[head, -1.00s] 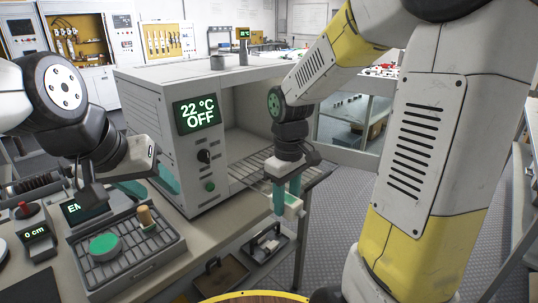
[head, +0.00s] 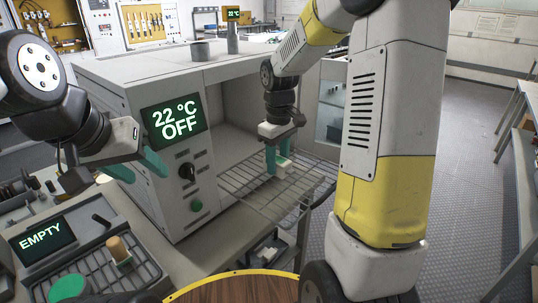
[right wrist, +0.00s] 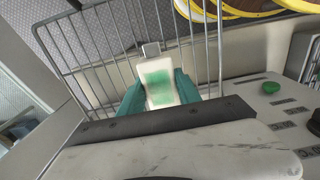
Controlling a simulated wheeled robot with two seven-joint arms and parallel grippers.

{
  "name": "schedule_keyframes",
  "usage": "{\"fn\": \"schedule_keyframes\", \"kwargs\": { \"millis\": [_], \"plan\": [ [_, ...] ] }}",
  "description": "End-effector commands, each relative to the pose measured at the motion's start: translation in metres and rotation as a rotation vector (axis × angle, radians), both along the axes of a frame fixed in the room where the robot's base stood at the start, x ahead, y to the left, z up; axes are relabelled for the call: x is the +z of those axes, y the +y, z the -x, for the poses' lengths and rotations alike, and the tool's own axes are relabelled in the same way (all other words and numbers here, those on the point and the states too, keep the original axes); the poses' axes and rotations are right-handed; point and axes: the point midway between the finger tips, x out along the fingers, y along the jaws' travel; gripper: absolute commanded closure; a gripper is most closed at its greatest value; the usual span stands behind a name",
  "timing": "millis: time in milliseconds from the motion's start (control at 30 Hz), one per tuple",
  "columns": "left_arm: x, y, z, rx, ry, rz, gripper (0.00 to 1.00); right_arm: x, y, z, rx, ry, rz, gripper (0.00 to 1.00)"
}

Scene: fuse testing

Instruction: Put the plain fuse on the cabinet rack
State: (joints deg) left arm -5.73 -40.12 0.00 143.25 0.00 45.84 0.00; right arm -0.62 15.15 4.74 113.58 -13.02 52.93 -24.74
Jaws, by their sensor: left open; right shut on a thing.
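My right gripper (head: 277,162) is shut on a pale, block-shaped fuse with a green face, which is the plain fuse (head: 285,170). In the right wrist view the fuse (right wrist: 159,84) sits between the teal fingers, its small end tab pointing away. The fuse is over the wire cabinet rack (head: 245,186), which sticks out of the open cabinet (head: 150,82). The rack's bars also show in the right wrist view (right wrist: 88,60). I cannot tell whether the fuse touches the bars. My left gripper (head: 137,168) is open and empty, left of the cabinet front.
The cabinet display reads 22 °C OFF, above a dark knob (head: 186,173) and a green button (head: 196,206). A display (head: 43,236) reads EMPTY. A round wooden top (head: 240,290) is in front.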

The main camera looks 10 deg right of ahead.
Motion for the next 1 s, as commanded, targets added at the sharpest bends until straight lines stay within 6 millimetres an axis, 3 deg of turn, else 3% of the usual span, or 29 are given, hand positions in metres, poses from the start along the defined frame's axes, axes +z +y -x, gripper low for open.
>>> {"fn": "schedule_keyframes", "kwargs": {
  "millis": [100, 200, 467, 700, 1000],
  "plan": [
    [0.0, 0.0, 0.0, 0.0, 0.0, 0.0, 0.5, -0.003, -0.007, -0.028, -0.002, -0.001, -0.001, 1.0],
    [0.0, 0.0, 0.0, 0.0, 0.0, 0.0, 0.5, -0.004, -0.011, -0.042, -0.002, 0.0, 0.0, 1.0],
    [0.0, 0.0, 0.0, 0.0, 0.0, 0.0, 0.5, -0.007, -0.016, -0.06, 0.0, -0.001, 0.0, 1.0],
    [0.0, 0.0, 0.0, 0.0, 0.0, 0.0, 0.5, -0.04, -0.015, -0.057, 0.0, 0.0, 0.0, 1.0],
    [0.0, 0.0, 0.0, 0.0, 0.0, 0.0, 0.5, -0.042, -0.015, -0.058, 0.0, -0.001, 0.0, 1.0]
  ]
}}
